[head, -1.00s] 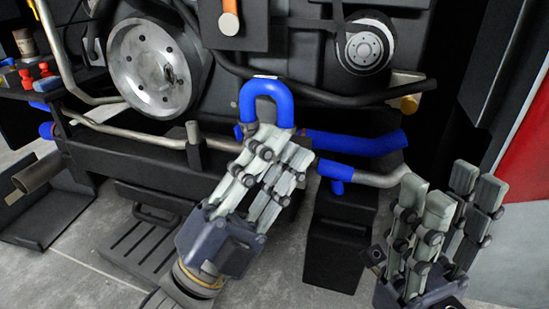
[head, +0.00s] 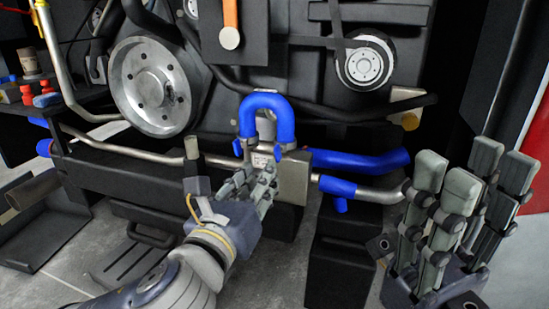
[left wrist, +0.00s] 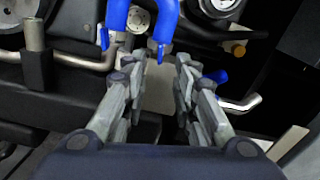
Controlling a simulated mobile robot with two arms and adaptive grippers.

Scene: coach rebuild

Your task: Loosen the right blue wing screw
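A blue U-shaped hose (head: 267,101) stands upright on a metal block (head: 292,178). Small blue wing screws sit at its lower ends. The right blue wing screw (head: 277,153) is small in the head view and clearer in the left wrist view (left wrist: 160,51). The left blue wing screw (head: 238,148) also shows in the left wrist view (left wrist: 104,38). My left gripper (head: 256,178) is in front of and just below the hose ends. In the left wrist view its fingers (left wrist: 157,66) are apart, with the right screw beyond the gap. My right gripper (head: 465,165) is open and empty at the right.
A horizontal blue hose (head: 362,163) and a metal pipe (head: 380,193) run right of the block. A vertical pipe stub (head: 192,147) stands left of my left gripper. Dark hoses and pulleys lie above. A black box (head: 340,265) stands below.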

